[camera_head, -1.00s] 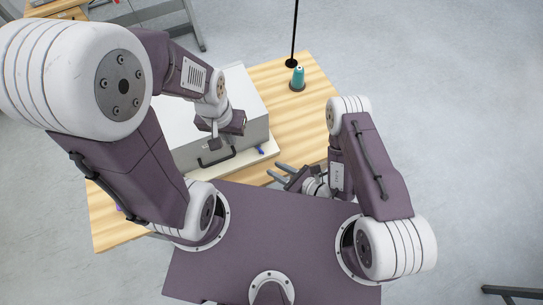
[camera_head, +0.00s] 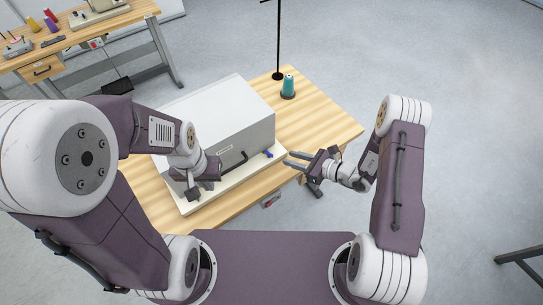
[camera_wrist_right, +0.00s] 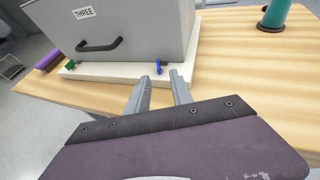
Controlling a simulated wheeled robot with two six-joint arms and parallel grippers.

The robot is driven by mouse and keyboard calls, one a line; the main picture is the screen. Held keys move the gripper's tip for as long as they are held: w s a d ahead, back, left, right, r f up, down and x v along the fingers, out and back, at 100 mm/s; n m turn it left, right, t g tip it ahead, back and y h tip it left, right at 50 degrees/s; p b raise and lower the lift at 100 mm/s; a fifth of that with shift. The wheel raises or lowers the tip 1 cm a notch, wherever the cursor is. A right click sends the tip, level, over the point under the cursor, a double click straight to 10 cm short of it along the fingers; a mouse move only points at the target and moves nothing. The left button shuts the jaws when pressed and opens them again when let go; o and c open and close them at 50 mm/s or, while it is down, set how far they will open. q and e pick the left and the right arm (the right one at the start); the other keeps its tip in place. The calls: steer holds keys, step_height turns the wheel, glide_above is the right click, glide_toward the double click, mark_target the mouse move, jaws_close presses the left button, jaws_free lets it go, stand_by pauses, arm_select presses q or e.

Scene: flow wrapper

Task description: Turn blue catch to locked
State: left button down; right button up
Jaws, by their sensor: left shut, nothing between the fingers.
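The blue catch (camera_head: 268,155) is a small lever on the white base at the right end of the grey box's front. It also shows in the right wrist view (camera_wrist_right: 159,68), standing roughly upright just beyond my right fingertips. My right gripper (camera_head: 291,160) is open and empty, its two fingers pointing at the catch without visibly touching it; the fingers also show in the right wrist view (camera_wrist_right: 160,82). My left gripper (camera_head: 193,194) is shut and empty in front of the box's left part. A green catch (camera_wrist_right: 70,65) sits at the box's other front corner.
The grey box (camera_head: 222,115) has a black handle (camera_wrist_right: 100,46) and a label "THREE". A teal thread spool (camera_head: 288,88) stands behind on the wooden table (camera_head: 325,125). A purple object (camera_wrist_right: 48,60) lies left of the box.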

mark_target(272, 155)
steer(key=x, duration=0.9)
steer(key=shift+s+a+r+p, duration=0.1)
steer(key=shift+s+a+p, duration=0.1)
steer(key=shift+p, duration=0.15)
jaws_close()
